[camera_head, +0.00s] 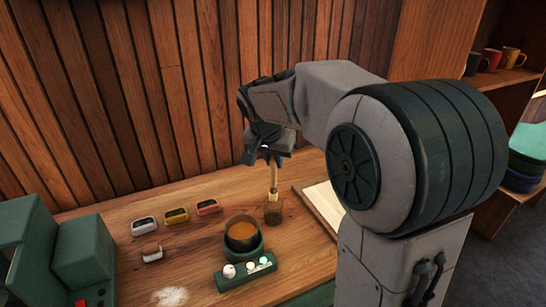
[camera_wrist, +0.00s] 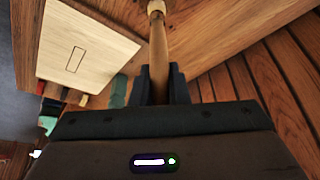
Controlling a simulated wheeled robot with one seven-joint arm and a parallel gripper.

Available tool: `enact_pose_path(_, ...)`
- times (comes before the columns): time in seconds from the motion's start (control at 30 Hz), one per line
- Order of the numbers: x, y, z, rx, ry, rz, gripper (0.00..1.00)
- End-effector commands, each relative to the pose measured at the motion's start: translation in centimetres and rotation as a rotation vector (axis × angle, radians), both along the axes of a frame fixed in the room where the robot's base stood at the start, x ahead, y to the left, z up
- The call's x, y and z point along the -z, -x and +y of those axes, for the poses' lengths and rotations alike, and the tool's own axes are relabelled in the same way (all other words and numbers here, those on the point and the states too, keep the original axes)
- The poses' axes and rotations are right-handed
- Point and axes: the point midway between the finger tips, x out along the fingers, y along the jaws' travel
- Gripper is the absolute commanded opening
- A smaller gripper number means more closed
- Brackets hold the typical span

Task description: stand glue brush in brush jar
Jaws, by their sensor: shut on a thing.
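My gripper (camera_head: 271,157) is shut on the wooden handle of the glue brush (camera_head: 273,178). The brush hangs about upright with its pale ferrule low, right above or at the mouth of a small brownish jar (camera_head: 273,214) on the workbench. I cannot tell whether the bristles are inside the jar or in front of or behind it. In the wrist view, the brush handle (camera_wrist: 158,60) runs between the two dark fingers of my gripper (camera_wrist: 158,85). The jar does not show clearly there.
A pot of amber liquid (camera_head: 242,234) stands left of the jar, with a green holder (camera_head: 245,271) before it. Small tuner-like boxes (camera_head: 176,215) lie farther left. A pale board (camera_head: 325,204) lies right of the jar. A slatted wall (camera_head: 180,90) rises behind the bench.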

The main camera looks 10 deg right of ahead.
Motion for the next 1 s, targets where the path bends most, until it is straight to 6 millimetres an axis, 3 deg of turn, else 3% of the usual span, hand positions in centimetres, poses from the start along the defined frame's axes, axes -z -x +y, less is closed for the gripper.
enact_pose_path(0.5,4.4,0.0,0.0,0.0,-0.001,0.001,0.0)
enact_pose_path(0.93,4.8,0.0,0.0,0.001,0.0,0.0,0.0)
enact_pose_path(0.97,4.8,0.0,0.0,0.001,0.0,0.0,0.2)
enact_pose_path(1.0,4.8,0.0,0.0,0.001,0.0,0.0,0.31)
